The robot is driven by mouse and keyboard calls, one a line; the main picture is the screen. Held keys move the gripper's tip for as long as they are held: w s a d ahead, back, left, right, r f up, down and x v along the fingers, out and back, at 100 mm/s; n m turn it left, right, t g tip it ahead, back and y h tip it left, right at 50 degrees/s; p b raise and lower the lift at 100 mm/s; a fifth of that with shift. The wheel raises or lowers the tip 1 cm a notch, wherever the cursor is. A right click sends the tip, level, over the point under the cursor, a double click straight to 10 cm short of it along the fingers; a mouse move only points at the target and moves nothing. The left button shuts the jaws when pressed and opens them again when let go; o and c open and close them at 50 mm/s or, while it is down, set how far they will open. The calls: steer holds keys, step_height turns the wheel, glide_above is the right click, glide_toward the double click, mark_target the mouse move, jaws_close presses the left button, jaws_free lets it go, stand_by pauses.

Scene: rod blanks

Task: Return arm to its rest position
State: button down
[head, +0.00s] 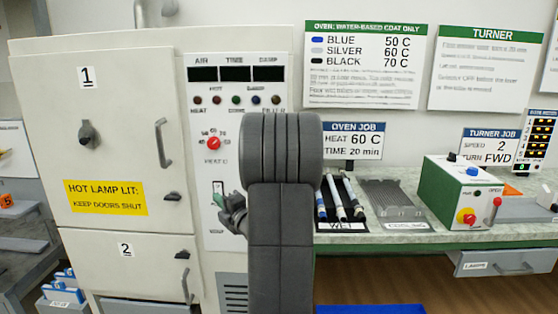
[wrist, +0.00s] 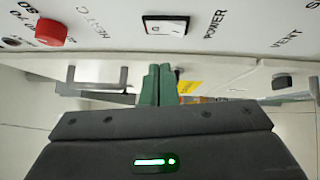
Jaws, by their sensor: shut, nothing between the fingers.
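My arm (head: 281,230) rises dark grey through the middle of the head view. My gripper (head: 219,200) is at the lower part of the oven's control panel (head: 200,115), in front of the power switch. Its green fingers (wrist: 157,85) are together and empty in the wrist view. The white rocker power switch (wrist: 166,26) lies just beyond the fingertips there, with a gap visible in that picture. I cannot tell the switch's state. The red heat dial (head: 213,143) is above the gripper and also shows in the wrist view (wrist: 50,32).
Oven door 1 (head: 105,130) and door 2 (head: 130,262) are closed, with protruding handles. On the bench right of my arm are several rods (head: 339,198) on the WET mat, a cooling rack (head: 397,200) and a green-and-white turner box (head: 463,190). A blue bin (head: 370,309) is below.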

steer(key=v, duration=0.6)
steer(key=shift+s+d+p, duration=0.15)
steer(key=shift+s+p, duration=0.05)
steer(key=shift+p, duration=0.15)
steer(key=shift+w, duration=0.1)
